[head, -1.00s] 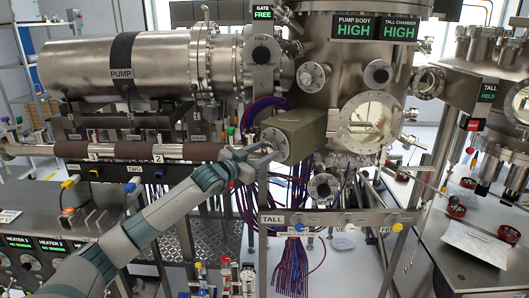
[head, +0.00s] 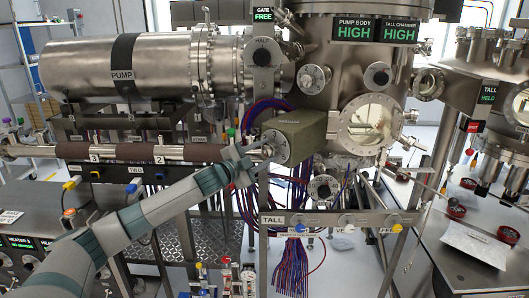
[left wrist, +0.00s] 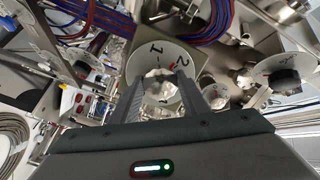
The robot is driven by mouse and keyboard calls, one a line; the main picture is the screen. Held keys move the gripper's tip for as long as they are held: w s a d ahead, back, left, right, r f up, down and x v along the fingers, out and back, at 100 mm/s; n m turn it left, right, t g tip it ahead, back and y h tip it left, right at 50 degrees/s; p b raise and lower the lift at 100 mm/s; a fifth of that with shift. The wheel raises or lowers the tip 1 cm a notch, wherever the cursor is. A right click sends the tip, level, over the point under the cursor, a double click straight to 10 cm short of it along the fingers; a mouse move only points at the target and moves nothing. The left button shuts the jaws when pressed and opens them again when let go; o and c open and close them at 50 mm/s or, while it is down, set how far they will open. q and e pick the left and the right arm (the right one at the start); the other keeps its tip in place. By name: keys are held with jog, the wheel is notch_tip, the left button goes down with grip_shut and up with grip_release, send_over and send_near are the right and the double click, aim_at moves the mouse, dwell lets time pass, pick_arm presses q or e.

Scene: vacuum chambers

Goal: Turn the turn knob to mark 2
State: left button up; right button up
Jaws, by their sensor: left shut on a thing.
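The turn knob's round white dial (left wrist: 189,62) shows in the left wrist view, with the marks 1 and 2 in black and a small red mark near the 2. The silver knob (left wrist: 160,86) is at its middle. My left gripper (left wrist: 162,80) has a finger on each side of the knob and is shut on it. In the head view the dial (head: 276,148) is on the front of an olive-green box (head: 305,130), and my left gripper (head: 258,154) reaches it from the left. The gripper hides part of the dial there. My right gripper is not in view.
The large steel chamber (head: 345,75) stands behind the box, with a round window (head: 370,122) to the right. A rail labelled TALL (head: 275,220) runs below. Red and blue cables (head: 295,265) hang beneath. The pump cylinder (head: 150,68) is at upper left.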

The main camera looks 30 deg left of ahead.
pick_arm(q)
jog(key=shift+m, duration=1.3)
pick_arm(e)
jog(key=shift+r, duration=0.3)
pick_arm(q)
jog(key=o, duration=1.1)
jog(key=shift+c, duration=0.2)
jog(key=shift+s, duration=0.1)
jog(key=shift+s+a+f+b, duration=0.15)
jog(key=shift+s+b, duration=0.15)
jog(key=shift+s, duration=0.5)
jog(key=s+a+b, duration=0.1)
jog(key=s+b, duration=0.5)
jog(key=s, duration=0.9)
jog(key=shift+s+a+b, duration=0.2)
jog(key=shift+a+b, duration=0.15)
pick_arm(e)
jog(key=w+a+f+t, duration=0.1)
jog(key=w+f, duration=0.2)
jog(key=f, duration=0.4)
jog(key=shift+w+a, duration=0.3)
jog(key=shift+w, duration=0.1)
